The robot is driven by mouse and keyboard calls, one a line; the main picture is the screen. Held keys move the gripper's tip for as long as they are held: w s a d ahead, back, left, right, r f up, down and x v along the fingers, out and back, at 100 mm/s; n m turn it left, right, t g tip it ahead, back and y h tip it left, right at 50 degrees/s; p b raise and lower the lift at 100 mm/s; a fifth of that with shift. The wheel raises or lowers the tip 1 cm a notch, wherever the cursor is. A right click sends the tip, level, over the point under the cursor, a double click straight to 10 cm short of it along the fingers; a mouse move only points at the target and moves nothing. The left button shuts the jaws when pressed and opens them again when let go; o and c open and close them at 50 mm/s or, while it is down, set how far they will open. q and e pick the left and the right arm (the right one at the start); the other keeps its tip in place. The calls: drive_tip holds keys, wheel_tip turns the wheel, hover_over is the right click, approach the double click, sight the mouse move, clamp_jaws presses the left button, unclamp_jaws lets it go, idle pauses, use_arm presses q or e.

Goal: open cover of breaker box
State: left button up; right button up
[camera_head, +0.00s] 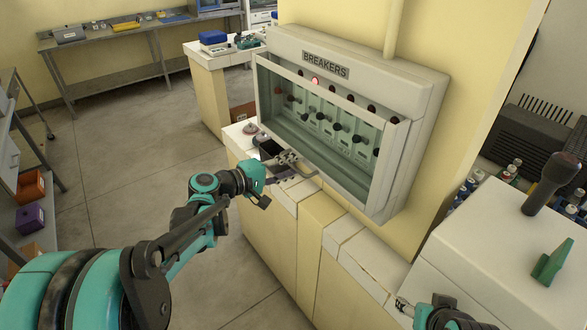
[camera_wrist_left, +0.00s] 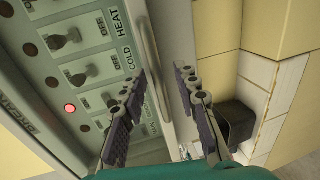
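The grey breaker box (camera_head: 420,95), labelled BREAKERS, is mounted on the yellow wall. Its see-through cover (camera_head: 385,165) is down over rows of dark switches, and one lamp glows red. In the left wrist view, a pale bar handle (camera_wrist_left: 148,40) runs along the cover's frame. My left gripper (camera_head: 300,168) is at the box's lower edge. In the left wrist view its fingers (camera_wrist_left: 160,85) are apart and empty, with the handle just beyond the fingertips, nearer the left finger. I cannot tell whether they touch. My right gripper (camera_head: 425,312) shows only partly at the bottom edge.
A tiled counter (camera_head: 355,255) runs below the box, with a dark container (camera_wrist_left: 235,122) on it. A white machine (camera_head: 490,250) with a black lever (camera_head: 552,183) stands at right. A steel bench (camera_head: 110,40) is at the back left. The floor at left is open.

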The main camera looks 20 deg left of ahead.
use_arm(q)
drive_tip(key=shift+w+d, duration=0.2)
drive_tip(key=shift+d, duration=0.05)
clamp_jaws()
